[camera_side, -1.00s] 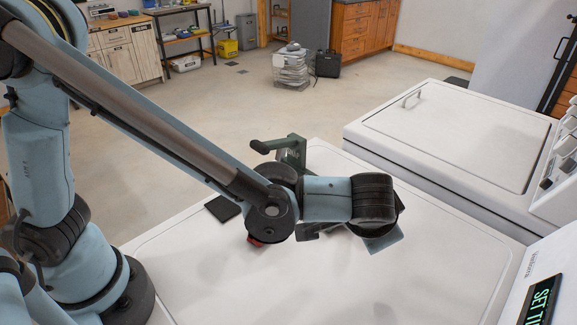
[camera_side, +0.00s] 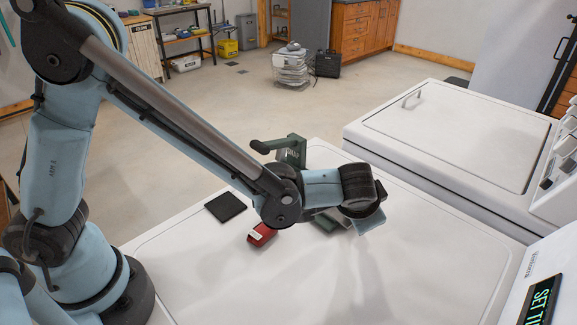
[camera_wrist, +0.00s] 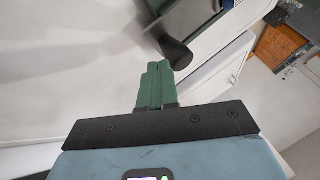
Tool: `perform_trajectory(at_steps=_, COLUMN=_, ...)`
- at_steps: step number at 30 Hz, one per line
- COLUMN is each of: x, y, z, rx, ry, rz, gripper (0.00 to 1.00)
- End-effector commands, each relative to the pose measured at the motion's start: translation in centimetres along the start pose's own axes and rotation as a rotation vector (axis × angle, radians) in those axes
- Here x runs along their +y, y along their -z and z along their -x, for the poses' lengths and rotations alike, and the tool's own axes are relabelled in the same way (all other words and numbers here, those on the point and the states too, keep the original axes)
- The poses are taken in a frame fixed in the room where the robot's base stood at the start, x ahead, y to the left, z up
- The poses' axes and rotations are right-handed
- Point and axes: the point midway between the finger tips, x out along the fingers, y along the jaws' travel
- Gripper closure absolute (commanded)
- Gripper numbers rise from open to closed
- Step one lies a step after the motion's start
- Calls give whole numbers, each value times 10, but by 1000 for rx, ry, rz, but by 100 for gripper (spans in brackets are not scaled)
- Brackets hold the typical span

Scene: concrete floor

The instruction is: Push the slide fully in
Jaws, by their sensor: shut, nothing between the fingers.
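A dark green upright fixture (camera_side: 294,150) stands on the white top, partly hidden behind my arm. A dark rounded handle (camera_side: 265,146) sticks out from it to the left. I take this fixture to hold the slide; how far in the slide sits cannot be told. In the wrist view the dark handle end (camera_wrist: 177,54) is beside my fingertips, with green and grey parts (camera_wrist: 188,18) behind it. My gripper (camera_wrist: 157,66) has its two green fingers together and empty. The handle looks near the tips, but contact cannot be told. In the side view my wrist mostly hides the gripper.
A small red and white block (camera_side: 261,235) and a flat black square (camera_side: 226,207) lie on the white appliance top (camera_side: 420,275). A second white appliance (camera_side: 445,135) stands behind to the right. The front of the top is clear.

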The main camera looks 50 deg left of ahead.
Motion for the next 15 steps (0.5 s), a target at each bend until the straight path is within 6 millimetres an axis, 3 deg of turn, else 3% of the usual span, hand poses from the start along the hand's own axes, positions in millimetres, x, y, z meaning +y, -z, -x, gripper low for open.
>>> perform_trajectory(at_steps=4, x=-15, y=-7, z=-4, rx=-3, ry=2, rz=3, gripper=100)
perform_trajectory(at_steps=9, x=-53, y=-27, z=-14, rx=-3, ry=3, rz=7, gripper=100)
perform_trajectory(at_steps=15, x=-81, y=-42, z=-20, rx=-2, ry=2, rz=4, gripper=100)
